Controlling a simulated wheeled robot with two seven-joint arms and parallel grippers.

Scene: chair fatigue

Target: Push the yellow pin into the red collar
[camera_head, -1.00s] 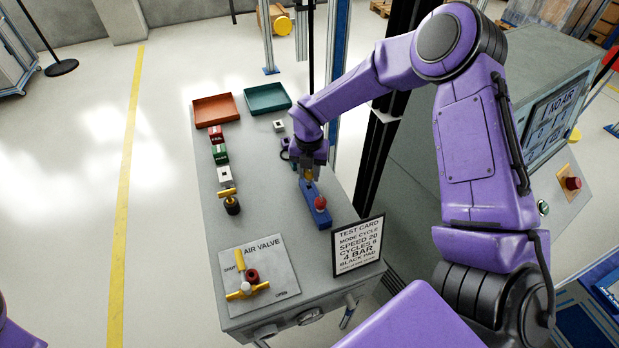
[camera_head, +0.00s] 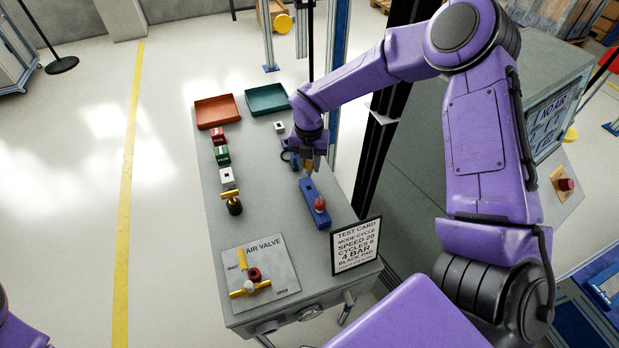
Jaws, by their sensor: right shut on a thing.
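My right gripper (camera_head: 309,168) is shut on a small yellow-orange piece, apparently the yellow pin (camera_head: 309,164), mostly hidden by the fingers. It is at the far end of a blue block (camera_head: 313,192); I cannot tell if the pin's tip is clear of it. The block has a dark opening and a red rounded part (camera_head: 320,204). A dark red ring, which looks like the red collar (camera_head: 254,274), is on the air valve plate (camera_head: 275,262), left and nearer, beside a yellow bar and the yellow valve handle (camera_head: 249,290). My left gripper is not in view.
A black piece with a yellow T-handle (camera_head: 232,201) stands on the bench (camera_head: 270,205), near red, green and white blocks. Orange (camera_head: 216,111) and teal (camera_head: 267,98) trays lie at the back. A test card (camera_head: 356,244) stands at the right edge. The middle is clear.

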